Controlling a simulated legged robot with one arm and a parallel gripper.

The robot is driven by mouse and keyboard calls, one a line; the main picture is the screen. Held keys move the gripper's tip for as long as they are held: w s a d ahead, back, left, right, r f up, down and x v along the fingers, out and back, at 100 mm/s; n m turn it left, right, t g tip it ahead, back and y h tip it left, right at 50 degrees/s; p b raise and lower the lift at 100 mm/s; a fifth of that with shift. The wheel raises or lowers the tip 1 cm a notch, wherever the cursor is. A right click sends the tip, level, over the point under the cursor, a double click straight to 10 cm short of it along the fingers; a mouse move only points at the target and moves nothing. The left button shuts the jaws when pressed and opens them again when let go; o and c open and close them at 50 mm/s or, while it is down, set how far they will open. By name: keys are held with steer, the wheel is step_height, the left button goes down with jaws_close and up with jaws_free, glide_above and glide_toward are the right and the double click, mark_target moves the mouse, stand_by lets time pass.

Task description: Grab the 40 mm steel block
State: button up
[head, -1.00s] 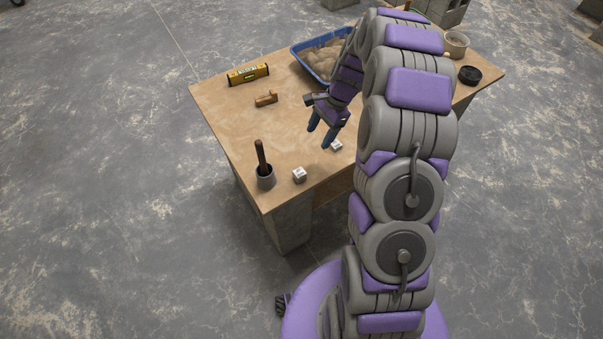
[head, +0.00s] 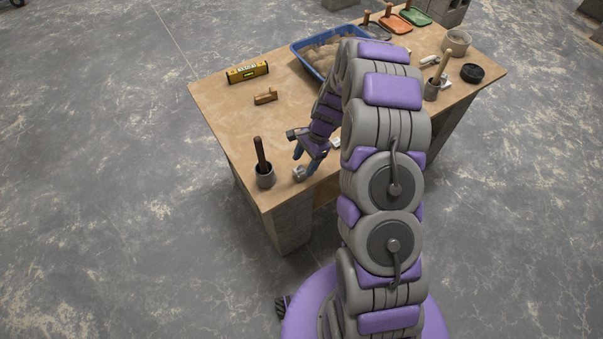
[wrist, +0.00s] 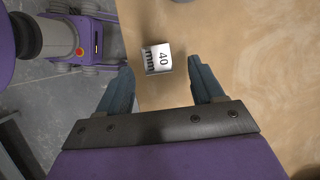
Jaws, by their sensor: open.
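My gripper is open and empty. In the head view the block (head: 299,174) sits near the table's front edge, and my gripper (head: 305,160) points down right at it. The fingers partly cover the block there. I cannot tell the exact height gap.
A second silver block (head: 335,143) lies to the right, partly hidden by my arm. A grey pot with a dark wooden handle (head: 265,175) stands close on the left. A wooden piece (head: 265,97), a yellow level (head: 248,72) and a blue tub (head: 300,50) are farther back.

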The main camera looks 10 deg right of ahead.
mark_target(300, 170)
steer(key=x, duration=0.2)
steer(key=b+x, duration=0.1)
steer(key=x, duration=0.1)
steer(key=shift+s+a+f, duration=0.1)
steer(key=shift+a+f, duration=0.1)
steer(key=shift+a, duration=0.3)
steer(key=shift+d, duration=0.5)
steer(key=shift+c, duration=1.1)
steer(key=shift+a, duration=0.35)
steer(key=c, duration=0.8)
jaws_close()
steer(key=shift+d, duration=0.15)
